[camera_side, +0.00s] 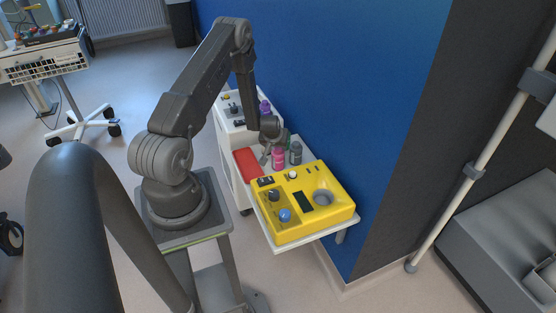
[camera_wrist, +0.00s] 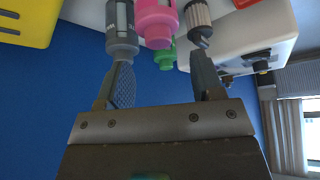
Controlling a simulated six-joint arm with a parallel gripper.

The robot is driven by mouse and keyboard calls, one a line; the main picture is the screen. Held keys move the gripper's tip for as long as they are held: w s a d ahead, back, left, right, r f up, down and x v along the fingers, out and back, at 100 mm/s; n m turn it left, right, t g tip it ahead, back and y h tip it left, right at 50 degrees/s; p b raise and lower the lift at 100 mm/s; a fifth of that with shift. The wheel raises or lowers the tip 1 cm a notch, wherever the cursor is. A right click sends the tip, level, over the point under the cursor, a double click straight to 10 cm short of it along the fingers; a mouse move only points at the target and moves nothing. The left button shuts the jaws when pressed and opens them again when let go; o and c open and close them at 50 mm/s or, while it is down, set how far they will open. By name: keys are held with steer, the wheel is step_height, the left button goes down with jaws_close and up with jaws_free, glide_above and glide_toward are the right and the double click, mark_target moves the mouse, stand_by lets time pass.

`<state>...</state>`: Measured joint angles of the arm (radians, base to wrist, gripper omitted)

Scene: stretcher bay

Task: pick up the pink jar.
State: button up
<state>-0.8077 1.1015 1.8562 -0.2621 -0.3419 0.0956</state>
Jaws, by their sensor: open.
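The pink jar (camera_side: 278,159) stands upright on the white cart top, between the red box and a grey bottle (camera_side: 295,154). In the wrist view the pink jar (camera_wrist: 157,20) is at the top centre, partly cut off by the frame edge, beyond the fingertips. My gripper (camera_side: 268,152) is at the jar's left in the side view. In the wrist view my gripper (camera_wrist: 161,60) has its fingers apart with nothing held. The left finger overlaps the grey bottle (camera_wrist: 122,30); the right finger's tip is near a tan bottle (camera_wrist: 198,14). Contact cannot be told.
A green bottle (camera_wrist: 165,57) is close behind the pink jar. A red box (camera_side: 248,164) and a yellow device (camera_side: 325,211) share the cart top. A white device with a purple jar (camera_side: 264,107) stands behind. The blue wall (camera_side: 345,70) borders the cart's right.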

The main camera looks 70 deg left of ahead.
mark_target(279, 152)
steer(key=shift+d+x, duration=0.2)
steer(key=shift+x, duration=4.15)
steer(key=shift+s+f, duration=0.1)
steer(key=c, duration=0.6)
